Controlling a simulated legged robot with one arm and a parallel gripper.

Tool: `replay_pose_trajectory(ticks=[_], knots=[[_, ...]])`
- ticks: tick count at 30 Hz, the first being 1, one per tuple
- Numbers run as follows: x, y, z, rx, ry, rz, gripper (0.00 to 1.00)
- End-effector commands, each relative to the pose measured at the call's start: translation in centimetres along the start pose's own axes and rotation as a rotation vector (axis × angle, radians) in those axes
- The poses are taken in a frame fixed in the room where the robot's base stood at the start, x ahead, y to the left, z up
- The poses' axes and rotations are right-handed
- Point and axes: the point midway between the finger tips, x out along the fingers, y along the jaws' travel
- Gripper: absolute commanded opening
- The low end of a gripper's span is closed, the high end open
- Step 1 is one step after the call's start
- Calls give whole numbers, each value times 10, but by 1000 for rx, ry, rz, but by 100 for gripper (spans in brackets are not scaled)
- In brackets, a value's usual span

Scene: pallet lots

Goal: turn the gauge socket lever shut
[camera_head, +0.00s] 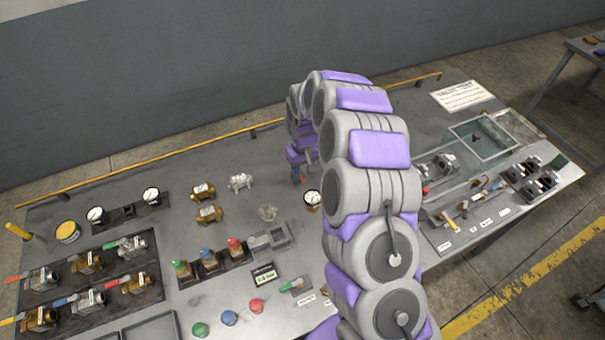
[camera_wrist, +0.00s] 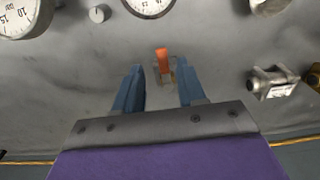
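The gauge socket lever (camera_wrist: 162,60) has an orange handle on a small metal base, in the middle of the wrist view. A white-faced gauge (camera_wrist: 150,5) is just beyond it, cut off by the top edge. My gripper (camera_wrist: 159,67) is open, with one blue finger on each side of the lever and gaps showing on both sides. I cannot tell how deep the lever lies between the fingers. In the head view my gripper (camera_head: 297,174) is low over the bench, beside the gauge (camera_head: 313,198), and my arm hides part of this area.
Silver (camera_head: 240,181) and brass fittings (camera_head: 203,191) lie left of my gripper on the grey bench (camera_head: 160,185). A yellow rail (camera_head: 160,157) runs along the back edge. Another gauge (camera_wrist: 18,15) shows at the wrist view's upper left.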

Motion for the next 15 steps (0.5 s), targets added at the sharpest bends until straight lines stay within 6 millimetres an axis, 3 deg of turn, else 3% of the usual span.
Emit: replay_pose_trajectory(ticks=[6, 15], knots=[[18, -2, -1, -2, 0, 3, 40], [19, -2, -1, -2, 1, 3, 40]])
